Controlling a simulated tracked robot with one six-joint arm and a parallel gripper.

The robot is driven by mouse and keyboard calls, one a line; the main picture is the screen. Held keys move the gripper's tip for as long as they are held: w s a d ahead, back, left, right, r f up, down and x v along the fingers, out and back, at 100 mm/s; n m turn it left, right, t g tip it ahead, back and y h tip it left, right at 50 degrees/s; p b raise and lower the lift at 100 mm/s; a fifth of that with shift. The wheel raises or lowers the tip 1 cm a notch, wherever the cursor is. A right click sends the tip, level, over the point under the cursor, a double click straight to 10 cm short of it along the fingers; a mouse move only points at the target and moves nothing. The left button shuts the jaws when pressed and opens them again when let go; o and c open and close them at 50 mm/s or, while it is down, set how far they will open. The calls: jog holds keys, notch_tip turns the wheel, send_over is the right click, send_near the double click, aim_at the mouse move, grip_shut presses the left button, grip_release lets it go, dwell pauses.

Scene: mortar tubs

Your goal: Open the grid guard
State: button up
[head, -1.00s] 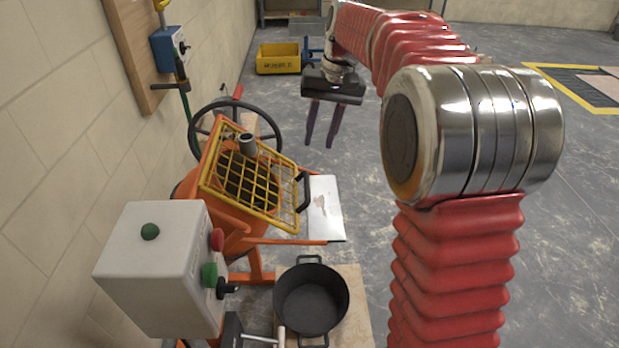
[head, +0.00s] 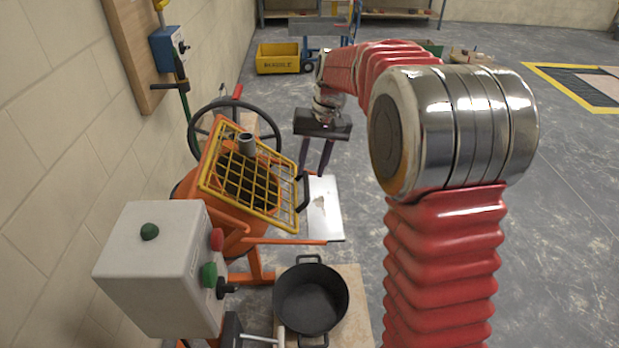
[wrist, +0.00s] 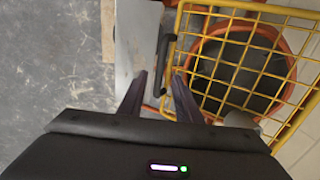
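The grid guard (head: 268,211) is a yellow frame with crossed bars, lying tilted over the mouth of the orange mixer drum (head: 236,242). In the wrist view the guard (wrist: 178,40) covers the round drum opening on the right. A black handle (head: 304,190) sits on the guard's right edge; in the wrist view it (wrist: 164,62) lies just past my fingertips. My gripper (head: 313,176) is open and empty, pointing down close to the handle. In the wrist view its two dark fingers (wrist: 161,76) are apart, roughly either side of the handle's line. I cannot tell whether they touch it.
A white control box (head: 160,265) with green and red buttons stands front left. A black handwheel (head: 193,137) is behind the drum. A pale metal plate (head: 325,215) lies beside the handle. A black tub (head: 311,300) stands below. Open floor lies right of my arm.

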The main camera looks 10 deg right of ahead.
aim_at(308, 184)
jog(key=shift+w+a+f, duration=0.1)
jog(key=shift+a+f, duration=0.1)
jog(key=shift+f, duration=0.95)
jog(key=shift+a+f, duration=0.2)
jog(key=shift+f, duration=0.9)
jog(key=shift+c, duration=0.7)
grip_shut()
jog(key=shift+d, duration=0.15)
jog(key=shift+r, duration=0.15)
